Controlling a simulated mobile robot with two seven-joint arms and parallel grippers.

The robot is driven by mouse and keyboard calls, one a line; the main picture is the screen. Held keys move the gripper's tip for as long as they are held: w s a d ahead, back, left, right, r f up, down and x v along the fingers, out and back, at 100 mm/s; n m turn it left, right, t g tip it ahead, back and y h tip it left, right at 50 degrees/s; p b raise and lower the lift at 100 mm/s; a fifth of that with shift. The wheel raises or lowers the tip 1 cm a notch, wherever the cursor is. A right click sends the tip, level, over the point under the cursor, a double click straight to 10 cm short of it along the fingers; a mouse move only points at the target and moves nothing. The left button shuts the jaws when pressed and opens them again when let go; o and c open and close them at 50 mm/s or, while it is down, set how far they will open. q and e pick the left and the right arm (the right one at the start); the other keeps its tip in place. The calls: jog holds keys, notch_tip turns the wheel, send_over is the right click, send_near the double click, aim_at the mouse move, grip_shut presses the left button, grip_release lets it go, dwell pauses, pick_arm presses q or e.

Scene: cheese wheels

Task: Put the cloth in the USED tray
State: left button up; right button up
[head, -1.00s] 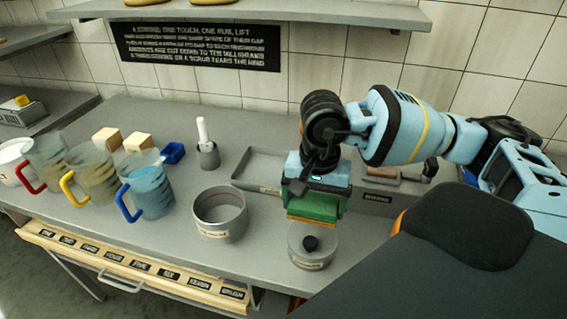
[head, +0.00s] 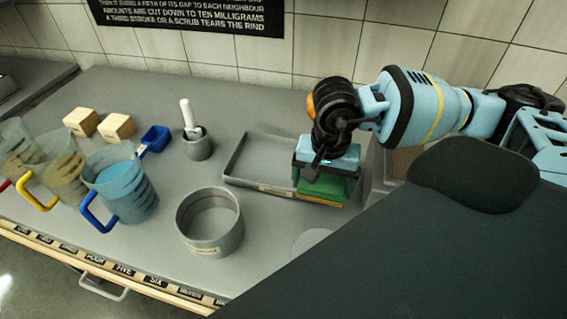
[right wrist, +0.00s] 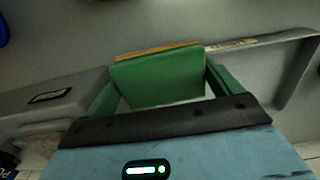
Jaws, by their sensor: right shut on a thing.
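My right gripper (head: 325,176) is shut on a green cloth with a tan lower edge (head: 318,190). In the right wrist view the cloth (right wrist: 158,78) hangs between the two green fingers. The gripper is over the right end of a shallow grey tray (head: 234,160). The tray has a small label on its front wall, too small to read, so I cannot tell if it says USED. A second tray (head: 378,168) beside it is mostly hidden by my arm. I cannot tell if the cloth touches the tray. My left gripper is out of view.
A round grey pot (head: 209,225) stands in front of the tray. A small pot with a white-handled tool (head: 196,146) is left of it. Several jugs, including a blue-handled one (head: 122,188), two tan blocks (head: 117,127) and a blue scoop (head: 154,138) stand further left.

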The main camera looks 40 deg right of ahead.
jog(key=shift+w+a, duration=0.1)
jog(key=shift+w, duration=0.2)
jog(key=b, duration=0.4)
send_over(273, 166)
jog(key=s, duration=0.2)
jog(key=shift+w+f, duration=0.1)
jog(key=shift+f, duration=0.7)
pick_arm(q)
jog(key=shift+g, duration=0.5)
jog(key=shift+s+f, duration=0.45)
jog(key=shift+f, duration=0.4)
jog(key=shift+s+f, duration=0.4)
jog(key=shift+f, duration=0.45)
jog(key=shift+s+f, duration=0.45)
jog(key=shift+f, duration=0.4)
pick_arm(e)
jog(key=shift+w+r, duration=0.15)
jog(key=shift+w, duration=0.4)
